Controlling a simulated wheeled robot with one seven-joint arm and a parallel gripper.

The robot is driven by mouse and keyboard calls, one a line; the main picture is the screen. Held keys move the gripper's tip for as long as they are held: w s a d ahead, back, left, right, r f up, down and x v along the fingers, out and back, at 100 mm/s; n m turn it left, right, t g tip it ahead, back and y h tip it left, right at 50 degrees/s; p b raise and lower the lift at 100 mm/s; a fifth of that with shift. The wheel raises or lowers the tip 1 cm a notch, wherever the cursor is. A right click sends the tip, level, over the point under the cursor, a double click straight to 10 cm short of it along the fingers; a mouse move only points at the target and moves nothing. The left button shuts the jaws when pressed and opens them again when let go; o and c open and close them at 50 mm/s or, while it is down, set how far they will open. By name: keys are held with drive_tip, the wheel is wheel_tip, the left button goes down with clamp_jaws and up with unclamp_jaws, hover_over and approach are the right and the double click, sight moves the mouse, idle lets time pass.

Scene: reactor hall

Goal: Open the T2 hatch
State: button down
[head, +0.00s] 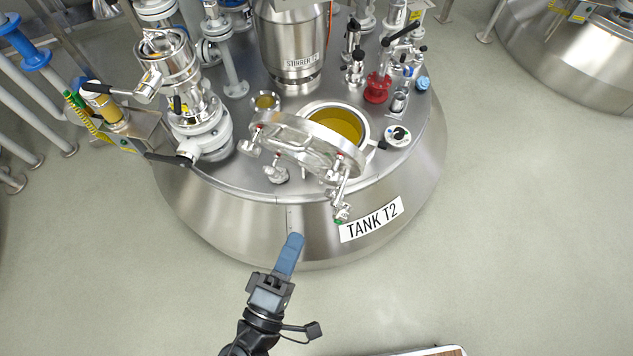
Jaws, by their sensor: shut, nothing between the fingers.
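The T2 hatch is a round metal-and-glass lid (308,146) on top of the steel tank (240,222), which bears a "TANK T2" label (371,219). The lid stands swung up and tilted towards the front left. Its round opening (340,122) is uncovered, and yellow liquid shows inside. Clamps with red parts sit on the lid's rim, and one hangs over the tank's front edge. My gripper (293,240) has blue fingers that are shut and empty. It is in front of the tank's side, below the lid and left of the label; whether it touches the tank I cannot tell.
The stirrer housing (290,45) stands behind the hatch. A tall valve assembly (190,100) is at left, and a red fitting (377,88) and small valves are at right. Another tank (580,50) is at top right. The floor (520,230) at right is clear.

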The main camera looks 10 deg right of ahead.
drive_tip(key=p, duration=0.3)
approach(334, 146)
drive_tip(key=w, duration=0.2)
drive_tip(key=shift+w+d+f, duration=0.1)
drive_tip(key=shift+w+d, duration=0.1)
drive_tip(key=shift+d, duration=0.2)
drive_tip(key=shift+w+d+f, duration=0.15)
drive_tip(key=shift+d, duration=0.25)
drive_tip(key=w+d+r+p, duration=0.1)
drive_tip(key=w+d+r+g+p, duration=0.1)
drive_tip(key=w+p, duration=0.1)
drive_tip(key=w+d+r+g+y+p, duration=0.1)
drive_tip(key=w+p, duration=0.1)
drive_tip(key=shift+r, duration=0.1)
drive_tip(key=shift+w+d+g, duration=0.15)
drive_tip(key=shift+w+g, duration=0.25)
drive_tip(key=shift+w, duration=0.1)
